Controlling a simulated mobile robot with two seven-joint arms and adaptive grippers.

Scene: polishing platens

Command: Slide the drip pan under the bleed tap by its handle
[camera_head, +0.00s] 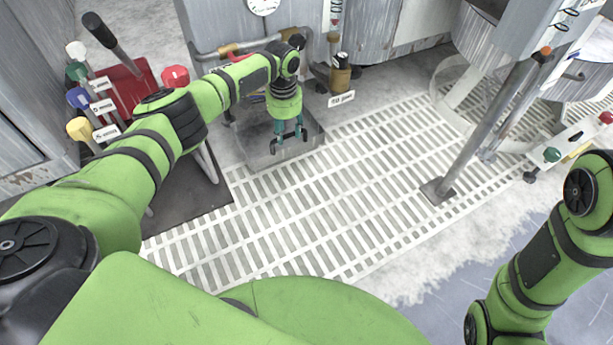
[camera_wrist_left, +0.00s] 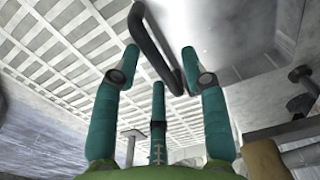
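The drip pan (camera_head: 258,155) is a shallow grey pan on the floor by the machine, partly hidden under my left arm. Its dark bar handle (camera_wrist_left: 150,45) shows in the left wrist view, with the pale pan (camera_wrist_left: 225,35) beside it. My left gripper (camera_head: 290,134) points down over the pan's front edge. Its teal fingers are spread, and in the left wrist view the handle runs between the fingertips (camera_wrist_left: 160,70) with gaps visible. A brass fitting (camera_head: 340,76) with a tag stands behind and right; I cannot tell whether it is the bleed tap. My right gripper is out of view.
A white slatted floor grating (camera_head: 340,190) lies open to the right of the pan. A metal post (camera_head: 475,140) stands on it at the right. Several coloured levers (camera_head: 80,100) and a red panel are at the left. Grey cabinets and a pipe close off the back.

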